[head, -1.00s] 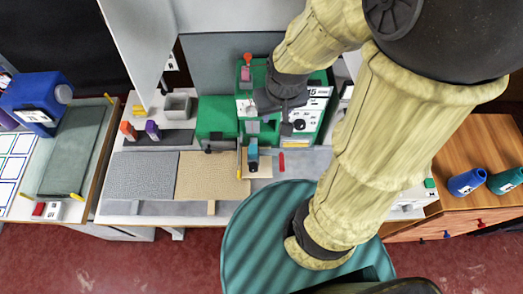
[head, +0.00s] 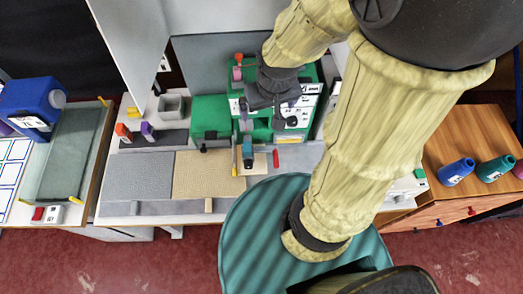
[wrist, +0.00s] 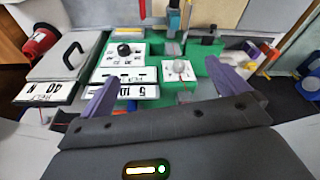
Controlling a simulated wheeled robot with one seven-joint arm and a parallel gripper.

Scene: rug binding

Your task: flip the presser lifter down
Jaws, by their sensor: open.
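The green sewing machine (head: 210,115) stands on the worktable, with a blue-teal block (head: 249,152) at its front by a yellow upright bar. A red lever-like piece (head: 276,158) lies just right of that block; it also shows in the wrist view (wrist: 142,10). A black-knobbed piece (wrist: 208,39) stands on the machine's other side. I cannot tell for sure which part is the presser lifter. My gripper (head: 268,108) is above the machine's right part, open and empty. In the wrist view its two purple fingers (wrist: 160,75) are spread over a white plate with a grey knob (wrist: 179,67).
Grey and tan rug pieces (head: 205,175) lie left of the machine front. A grey bin (head: 171,107) and orange and purple spools (head: 147,131) stand at left. A white panel rises behind them.

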